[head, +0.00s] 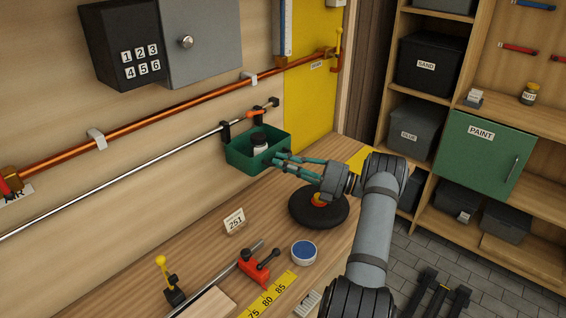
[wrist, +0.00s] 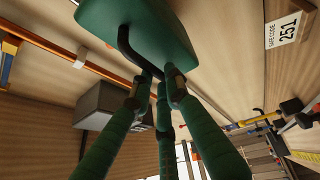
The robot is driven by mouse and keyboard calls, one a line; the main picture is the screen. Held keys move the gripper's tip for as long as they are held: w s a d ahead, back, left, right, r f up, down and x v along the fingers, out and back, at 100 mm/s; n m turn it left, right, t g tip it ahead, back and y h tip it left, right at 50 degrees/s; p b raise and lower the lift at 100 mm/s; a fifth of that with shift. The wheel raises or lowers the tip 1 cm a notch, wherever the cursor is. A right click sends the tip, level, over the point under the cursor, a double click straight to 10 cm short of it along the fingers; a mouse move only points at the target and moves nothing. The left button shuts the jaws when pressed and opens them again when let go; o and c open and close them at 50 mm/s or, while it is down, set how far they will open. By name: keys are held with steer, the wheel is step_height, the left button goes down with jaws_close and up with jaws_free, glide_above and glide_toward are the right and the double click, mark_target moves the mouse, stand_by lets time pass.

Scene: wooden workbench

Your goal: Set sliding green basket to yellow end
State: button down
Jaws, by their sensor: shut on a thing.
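The green basket (head: 240,155) hangs by black brackets on a thin silver rail (head: 130,168) along the wall, close to the rail's right end. A dark jar with a white band (head: 258,144) sits in it. The yellow wall panel (head: 308,105) is just right of the basket. My gripper (head: 279,160) is at the basket's front right. In the wrist view the basket (wrist: 150,22) fills the top, and my green fingers (wrist: 157,82) are shut on its black handle (wrist: 126,48). The exact contact is partly hidden by the fingers.
An orange-tipped stop (head: 262,109) is at the rail's right end. A copper pipe (head: 190,103) runs above. On the bench are a black disc (head: 318,210), a blue-lidded tin (head: 303,252), a red clamp (head: 255,267) and a "251" card (head: 234,221). Shelves (head: 455,70) stand right.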

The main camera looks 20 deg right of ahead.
steer(key=shift+d+r+t, duration=0.3)
steer(key=shift+d+t, duration=0.1)
steer(key=shift+d, duration=0.35)
steer(key=c, duration=2.1)
jaws_free()
steer(key=shift+w+d+f, duration=0.1)
steer(key=shift+w, duration=0.05)
steer(key=shift+o, duration=1.4)
steer(key=shift+w+d+f, duration=0.15)
steer(key=shift+d+f, duration=0.05)
steer(key=shift+d, duration=0.05)
steer(key=shift+o, duration=0.8)
steer(key=shift+a+h, duration=0.3)
steer(key=shift+a, duration=0.1)
steer(key=v, duration=1.2)
steer(key=shift+w, duration=0.1)
